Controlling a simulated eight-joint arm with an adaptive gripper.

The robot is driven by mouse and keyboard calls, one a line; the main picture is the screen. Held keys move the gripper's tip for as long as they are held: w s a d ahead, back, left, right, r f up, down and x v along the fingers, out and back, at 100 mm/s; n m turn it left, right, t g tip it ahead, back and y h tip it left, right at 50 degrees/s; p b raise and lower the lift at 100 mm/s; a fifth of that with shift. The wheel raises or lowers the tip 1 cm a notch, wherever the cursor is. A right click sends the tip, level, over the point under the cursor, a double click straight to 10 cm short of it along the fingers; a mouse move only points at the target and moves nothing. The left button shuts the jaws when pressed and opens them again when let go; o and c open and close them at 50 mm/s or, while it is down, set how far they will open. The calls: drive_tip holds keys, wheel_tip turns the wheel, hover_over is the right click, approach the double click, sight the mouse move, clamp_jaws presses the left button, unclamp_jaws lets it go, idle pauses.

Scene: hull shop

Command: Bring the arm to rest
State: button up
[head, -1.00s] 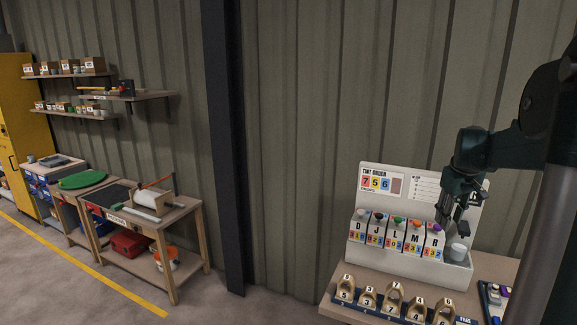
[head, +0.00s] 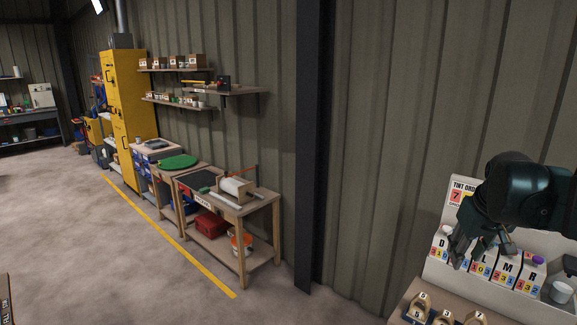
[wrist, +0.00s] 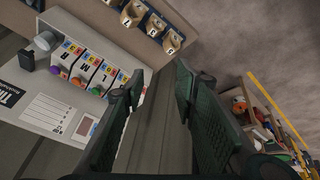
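My gripper (head: 463,245) hangs in front of the tint order station (head: 440,268) at the right of the head view, fingers pointing down, and hides part of its panel. In the wrist view my gripper (wrist: 160,78) has its two dark fingers spread apart with nothing between them; only the wall shows in the gap. The station also shows in the wrist view (wrist: 30,112), to the left of the fingers, with its row of lettered, coloured slots. A pale cup (head: 561,292) sits at the station's right end.
Numbered wooden holders (head: 418,308) stand on the bench below the station. A workbench (head: 262,205) with a roll on top stands further left by a dark post (head: 312,150). A yellow cabinet (head: 128,110) is beyond.

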drive_tip(key=s+a+f+t, duration=0.1)
drive_tip(key=s+a+f, duration=0.2)
drive_tip(key=a, duration=0.6)
drive_tip(key=s+a+f+t+y, duration=0.1)
drive_tip(key=s+a+f, duration=0.2)
drive_tip(key=s+a, duration=0.4)
drive_tip(key=s+a+f+n+y, duration=0.1)
drive_tip(key=s+a+f, duration=0.2)
drive_tip(key=a, duration=0.8)
drive_tip(key=shift+s+a+f+t, duration=0.3)
drive_tip(key=shift+s+a+t, duration=0.1)
drive_tip(key=shift+s, duration=0.8)
idle(0.3)
